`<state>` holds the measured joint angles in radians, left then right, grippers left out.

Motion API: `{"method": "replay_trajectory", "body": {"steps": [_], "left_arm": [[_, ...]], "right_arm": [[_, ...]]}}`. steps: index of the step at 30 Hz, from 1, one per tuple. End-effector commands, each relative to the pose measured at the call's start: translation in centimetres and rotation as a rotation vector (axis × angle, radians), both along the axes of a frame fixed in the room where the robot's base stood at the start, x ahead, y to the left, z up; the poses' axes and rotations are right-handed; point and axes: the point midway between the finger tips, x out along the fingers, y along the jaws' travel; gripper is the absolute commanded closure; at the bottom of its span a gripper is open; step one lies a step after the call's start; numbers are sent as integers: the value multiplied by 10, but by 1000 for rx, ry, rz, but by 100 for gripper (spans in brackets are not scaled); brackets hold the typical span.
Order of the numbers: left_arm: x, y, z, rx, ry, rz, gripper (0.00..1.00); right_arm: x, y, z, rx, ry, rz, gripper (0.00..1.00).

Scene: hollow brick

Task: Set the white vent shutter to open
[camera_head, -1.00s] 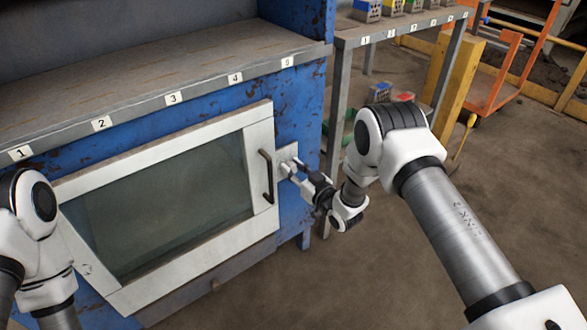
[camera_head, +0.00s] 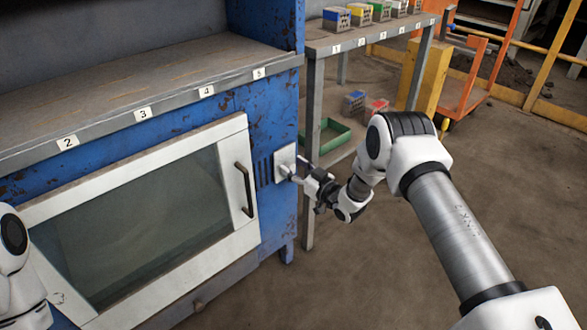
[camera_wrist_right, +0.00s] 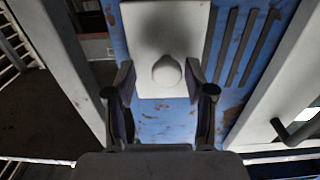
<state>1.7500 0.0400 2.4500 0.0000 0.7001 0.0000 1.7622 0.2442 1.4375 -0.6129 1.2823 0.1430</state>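The white vent shutter (camera_head: 284,161) is a small plate on the blue cabinet, right of the glass door. Dark vent slots (camera_head: 263,172) show uncovered to its left. In the right wrist view the shutter (camera_wrist_right: 145,30) has a rounded white knob (camera_wrist_right: 167,72), and several slots (camera_wrist_right: 243,45) are bare beside it. My right gripper (camera_wrist_right: 160,80) has one finger on each side of the knob, with a visible gap on both sides. It also shows at the shutter in the head view (camera_head: 297,179). My left gripper is out of view; only part of that arm shows.
The white-framed glass door (camera_head: 140,225) has a dark handle (camera_head: 244,190) close to the left of the vent. Open floor is at lower right.

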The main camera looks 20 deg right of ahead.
Motion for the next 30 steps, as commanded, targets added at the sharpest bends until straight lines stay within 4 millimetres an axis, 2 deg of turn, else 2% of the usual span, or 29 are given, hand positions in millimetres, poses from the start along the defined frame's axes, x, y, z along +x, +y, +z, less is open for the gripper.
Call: {"method": "replay_trajectory", "body": {"steps": [5,8,18,21,25,30], "left_arm": [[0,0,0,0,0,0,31],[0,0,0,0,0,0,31],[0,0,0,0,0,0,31],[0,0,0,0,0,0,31],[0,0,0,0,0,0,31],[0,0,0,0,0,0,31]], "right_arm": [[-2,0,0,0,1,2,46],[-11,-4,-1,1,3,1,46],[-88,-33,0,4,3,-3,46],[-104,-39,-1,2,3,-3,46],[-113,-41,-1,1,0,-1,46],[-113,-41,0,0,0,0,46]]}}
